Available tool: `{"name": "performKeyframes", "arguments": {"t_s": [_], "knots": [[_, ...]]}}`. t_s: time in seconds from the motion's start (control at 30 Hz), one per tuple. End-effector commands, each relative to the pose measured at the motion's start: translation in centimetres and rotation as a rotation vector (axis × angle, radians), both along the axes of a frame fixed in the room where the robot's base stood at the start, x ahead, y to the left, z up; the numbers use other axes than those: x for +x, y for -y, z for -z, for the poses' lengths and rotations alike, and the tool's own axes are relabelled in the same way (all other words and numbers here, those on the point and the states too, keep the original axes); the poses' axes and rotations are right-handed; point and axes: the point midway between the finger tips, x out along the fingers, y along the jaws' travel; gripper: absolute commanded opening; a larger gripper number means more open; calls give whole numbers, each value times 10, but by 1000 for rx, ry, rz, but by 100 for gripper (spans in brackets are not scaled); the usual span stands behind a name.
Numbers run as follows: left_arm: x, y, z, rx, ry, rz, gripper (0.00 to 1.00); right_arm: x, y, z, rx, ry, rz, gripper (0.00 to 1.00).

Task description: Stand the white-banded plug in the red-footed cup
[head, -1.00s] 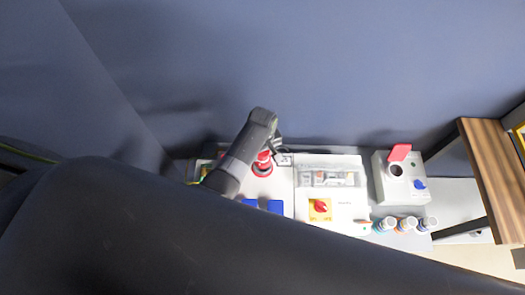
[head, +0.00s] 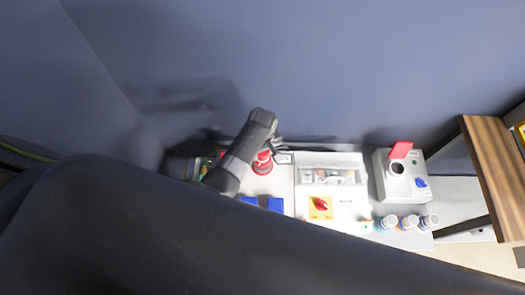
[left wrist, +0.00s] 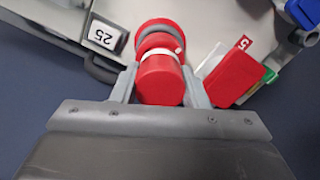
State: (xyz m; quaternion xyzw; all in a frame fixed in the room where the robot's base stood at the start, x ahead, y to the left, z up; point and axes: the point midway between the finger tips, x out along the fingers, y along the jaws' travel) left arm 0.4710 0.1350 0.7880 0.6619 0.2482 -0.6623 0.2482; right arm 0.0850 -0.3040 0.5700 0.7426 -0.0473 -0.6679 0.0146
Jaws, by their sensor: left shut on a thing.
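My left gripper (left wrist: 160,68) is shut on a red plug (left wrist: 160,82), with one finger on each side. A narrow pale band shows around the plug near its far end. That end is at a red ring-shaped socket (left wrist: 152,26); I cannot tell how deep it sits. In the head view the left gripper (head: 274,143) is over the red socket (head: 262,166) on a white box. Three pale cups stand at the right front; the middle cup (head: 408,222) has a reddish-orange foot. My right gripper is not in view.
A white box (head: 345,205) with a clear window and a red switch (head: 320,204) stands right of the socket. A grey box (head: 386,192) with a raised red lid is farther right. Blue covers (head: 275,204) lie in front. A wooden board (head: 485,165) bounds the right side.

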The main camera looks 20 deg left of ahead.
Motion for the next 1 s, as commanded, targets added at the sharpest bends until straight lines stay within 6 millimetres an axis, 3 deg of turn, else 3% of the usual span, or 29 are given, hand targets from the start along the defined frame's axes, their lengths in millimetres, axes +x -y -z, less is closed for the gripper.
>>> {"name": "performKeyframes", "arguments": {"t_s": [0.4, 0.43, 0.6, 1.0], "knots": [[1, 0, 15, 0, 1, 0, 15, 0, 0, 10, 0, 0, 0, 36], [1, 0, 13, 0, 1, 0, 44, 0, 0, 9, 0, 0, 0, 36], [0, 0, 12, 0, 1, 0, 66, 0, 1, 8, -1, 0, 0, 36], [0, 0, 6, 0, 0, 0, 66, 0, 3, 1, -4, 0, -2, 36]]}}
